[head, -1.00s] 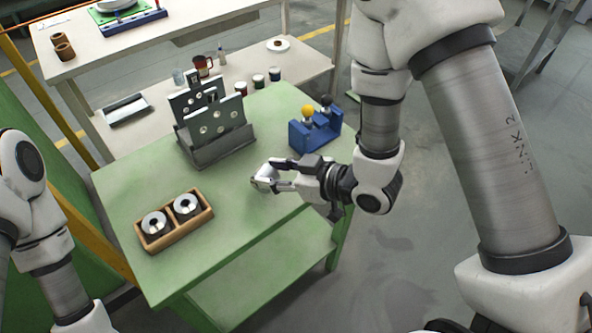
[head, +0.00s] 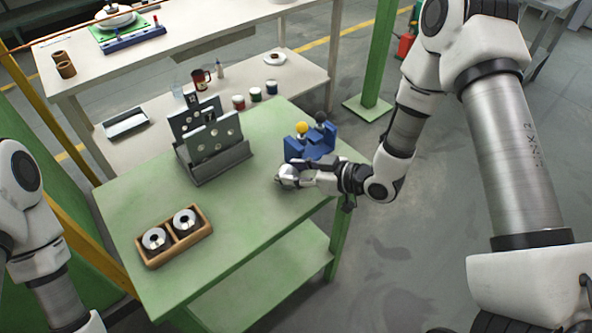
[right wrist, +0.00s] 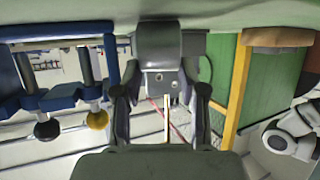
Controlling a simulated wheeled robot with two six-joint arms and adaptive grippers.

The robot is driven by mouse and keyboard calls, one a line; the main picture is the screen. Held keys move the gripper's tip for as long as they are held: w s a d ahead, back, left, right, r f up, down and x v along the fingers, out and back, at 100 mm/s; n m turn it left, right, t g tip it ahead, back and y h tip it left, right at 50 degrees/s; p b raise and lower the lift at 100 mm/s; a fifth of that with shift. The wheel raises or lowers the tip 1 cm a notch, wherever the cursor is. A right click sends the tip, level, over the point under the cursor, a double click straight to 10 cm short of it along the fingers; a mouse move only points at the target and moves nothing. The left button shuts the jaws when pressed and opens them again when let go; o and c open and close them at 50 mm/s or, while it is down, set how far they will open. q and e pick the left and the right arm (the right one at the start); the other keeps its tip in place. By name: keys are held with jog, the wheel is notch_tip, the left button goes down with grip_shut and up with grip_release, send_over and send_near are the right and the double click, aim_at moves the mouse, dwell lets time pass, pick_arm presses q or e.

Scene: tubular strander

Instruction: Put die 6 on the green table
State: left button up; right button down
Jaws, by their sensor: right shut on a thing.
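My right gripper (head: 301,176) is shut on a silver round die (head: 288,172), over the right part of the green table (head: 245,215), just in front of the blue holder. In the right wrist view a grey block (right wrist: 159,42) between my fingers (right wrist: 160,75) appears to be this die, close to the green surface. I cannot tell whether it touches the table, and no number on it is readable. Two more silver and black dies (head: 154,239) (head: 185,221) sit in a wooden box (head: 174,251) at the table's front left. My left gripper is out of view.
A blue holder (head: 311,148) with a yellow and a black knob stands near the right edge, close to my right gripper. A grey rack (head: 217,166) with upright holed plates stands at the back. The table's middle is clear. A pale bench (head: 170,115) lies behind.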

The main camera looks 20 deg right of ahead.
jog(key=c, duration=0.9)
grip_release()
jog(key=shift+f, duration=0.1)
jog(key=shift+s+d+r, duration=0.15)
jog(key=shift+r, duration=0.15)
jog(key=p+v, duration=0.2)
jog(key=v, duration=0.8)
jog(key=s+f+m+g+h, duration=0.3)
jog(key=s+f, duration=0.4)
jog(key=s+f+m+g+h, duration=0.3)
jog(key=s+f, duration=0.3)
jog(key=f, duration=0.1)
jog(key=s+f+m+g+h, duration=0.3)
jog(key=s+f+g, duration=0.1)
jog(key=s+f, duration=0.3)
jog(key=shift+s+d+f, duration=0.3)
jog(key=shift+d+f, duration=0.05)
jog(key=shift+d, duration=0.05)
